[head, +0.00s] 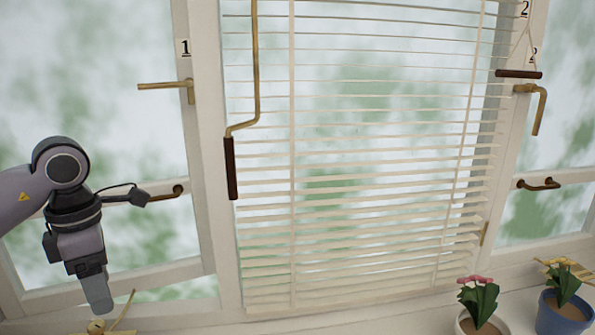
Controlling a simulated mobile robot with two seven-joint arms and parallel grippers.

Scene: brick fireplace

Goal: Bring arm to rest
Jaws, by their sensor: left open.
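My left arm comes in from the left in the head view. Its gripper (97,292) points down in front of the left window, near the sill. No object shows in it, and its fingers are seen nearly edge-on. My right gripper is not in view.
White blinds (370,170) cover the middle window, with a crank (231,168) hanging at their left. Brass handles (166,85) and (538,105) sit on the side frames. Two potted flowers (478,305) and (563,295) stand at lower right. A small brass piece (96,327) lies below my gripper.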

